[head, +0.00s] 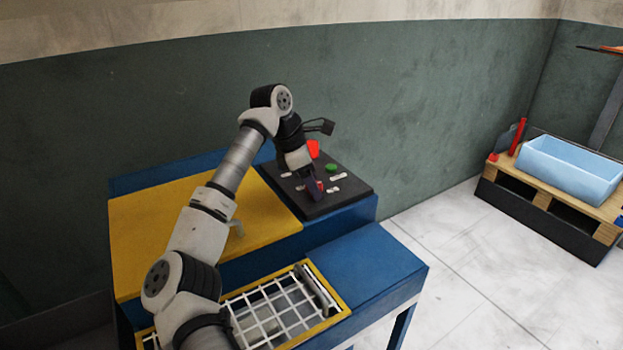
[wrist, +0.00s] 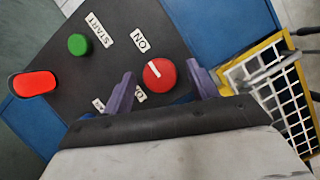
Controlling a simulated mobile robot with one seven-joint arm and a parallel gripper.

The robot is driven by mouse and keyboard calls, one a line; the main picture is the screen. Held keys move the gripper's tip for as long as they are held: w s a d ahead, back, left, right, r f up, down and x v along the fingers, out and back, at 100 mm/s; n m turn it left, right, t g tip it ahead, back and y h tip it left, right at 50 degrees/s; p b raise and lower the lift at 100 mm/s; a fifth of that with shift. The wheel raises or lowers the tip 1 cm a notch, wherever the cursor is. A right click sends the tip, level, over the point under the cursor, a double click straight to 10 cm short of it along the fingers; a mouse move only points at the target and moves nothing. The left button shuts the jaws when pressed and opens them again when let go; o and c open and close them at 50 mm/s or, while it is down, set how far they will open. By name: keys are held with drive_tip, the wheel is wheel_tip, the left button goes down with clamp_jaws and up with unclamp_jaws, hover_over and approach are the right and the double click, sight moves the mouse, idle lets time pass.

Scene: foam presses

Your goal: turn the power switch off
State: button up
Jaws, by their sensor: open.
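The power switch is a round red knob (wrist: 159,75) with a white pointer mark, on a black control panel (wrist: 105,62). Its mark points toward the upper left in the wrist view, on the side of the ON label (wrist: 141,40). A second label (wrist: 140,94) below the knob is partly hidden by a finger. My gripper (wrist: 160,70) is open, with one purple finger on each side of the knob; I cannot tell whether they touch it. In the head view my gripper (head: 315,190) points down at the panel (head: 350,188), mostly hiding the knob.
A green button (wrist: 78,44) by the START label (wrist: 100,30) and a large red button (wrist: 34,84) share the panel. A yellow-framed white grid (head: 330,311) lies in front. A yellow lid (head: 150,225) is left of the panel.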

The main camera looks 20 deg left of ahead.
drive_tip(key=c, duration=1)
drive_tip(key=shift+o, duration=0.2)
